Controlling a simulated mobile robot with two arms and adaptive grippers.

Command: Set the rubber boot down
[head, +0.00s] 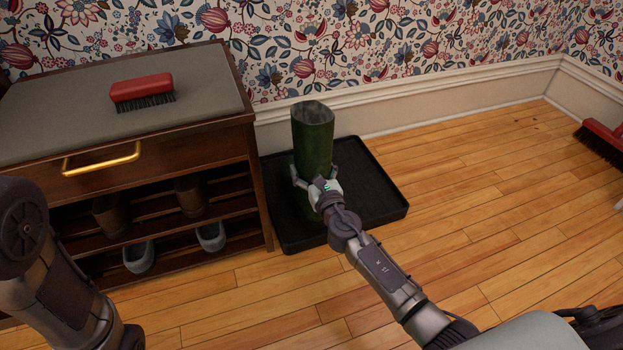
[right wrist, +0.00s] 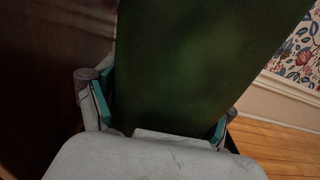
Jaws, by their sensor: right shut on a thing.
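The dark green rubber boot (head: 314,135) stands upright over the black boot tray (head: 385,195), near its left side. My right gripper (head: 318,180) is shut on the boot's shaft, a little below its middle. In the right wrist view the green shaft (right wrist: 200,60) fills the space between the two fingers (right wrist: 160,108). The boot's lower end is partly hidden behind my gripper, so I cannot tell whether its sole touches the tray. My left arm shows at the lower left of the head view, but its gripper is out of view.
A wooden shoe bench (head: 230,165) stands just left of the tray, with a red brush (head: 142,92) on top and shoes on its racks. A patterned wall and white baseboard (head: 400,112) are behind. A red broom (head: 600,140) is at the far right. The floor between is clear.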

